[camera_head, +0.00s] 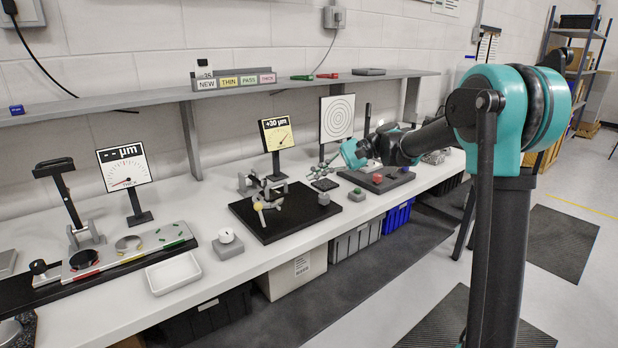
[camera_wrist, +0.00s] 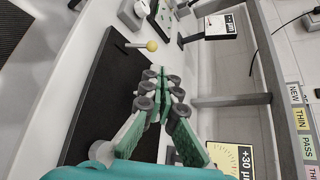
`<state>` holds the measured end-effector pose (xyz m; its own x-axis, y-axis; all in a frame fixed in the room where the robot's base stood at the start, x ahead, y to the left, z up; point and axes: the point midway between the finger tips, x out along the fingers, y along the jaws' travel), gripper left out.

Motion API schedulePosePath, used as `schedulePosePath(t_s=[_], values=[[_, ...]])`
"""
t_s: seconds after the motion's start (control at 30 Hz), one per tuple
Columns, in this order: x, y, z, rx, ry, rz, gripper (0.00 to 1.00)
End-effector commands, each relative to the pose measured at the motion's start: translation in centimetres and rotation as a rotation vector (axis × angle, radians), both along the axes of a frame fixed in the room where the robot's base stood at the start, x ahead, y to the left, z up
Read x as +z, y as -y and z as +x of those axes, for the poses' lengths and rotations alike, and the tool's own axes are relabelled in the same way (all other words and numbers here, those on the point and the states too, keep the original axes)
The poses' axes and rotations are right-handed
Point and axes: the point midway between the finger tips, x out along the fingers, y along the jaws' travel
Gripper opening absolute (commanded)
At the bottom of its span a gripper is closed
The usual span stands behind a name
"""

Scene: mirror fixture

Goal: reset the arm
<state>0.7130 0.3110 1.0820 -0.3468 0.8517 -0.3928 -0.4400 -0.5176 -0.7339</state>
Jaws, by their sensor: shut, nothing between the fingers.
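My gripper (camera_head: 322,172) hangs over the right part of the bench, beyond the black plate's right edge. In the wrist view its two green-padded fingers (camera_wrist: 162,80) are close together with nothing between them. My arm reaches in from the right side of the head view. The black plate (camera_head: 265,228) carries a small grey fixture with a yellow ball (camera_head: 257,206); the ball also shows in the wrist view (camera_wrist: 152,46), ahead of my fingertips and apart from them.
A +30 µm display (camera_head: 277,134) and a ringed target board (camera_head: 337,118) stand behind the plate. A shelf (camera_head: 300,83) runs along the wall. A dark tray (camera_head: 376,180) with a red knob lies to the right, and a white tray (camera_head: 174,273) to the left.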

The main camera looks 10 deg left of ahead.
Motion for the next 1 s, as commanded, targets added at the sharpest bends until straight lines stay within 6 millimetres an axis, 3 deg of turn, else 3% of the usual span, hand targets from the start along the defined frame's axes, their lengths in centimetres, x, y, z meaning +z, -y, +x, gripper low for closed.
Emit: schedulePosePath(t_s=[0.27,0.43,0.67,1.0], values=[[-0.2,0.2,-0.1,-0.003,0.006,-0.005,0.0],[-2.7,3.0,-1.7,-0.046,0.093,-0.087,0.0],[-9.9,11.5,-6.4,-0.114,0.344,-0.335,0.0],[-20.0,26.0,-15.4,-0.087,0.705,-0.759,0.0]])
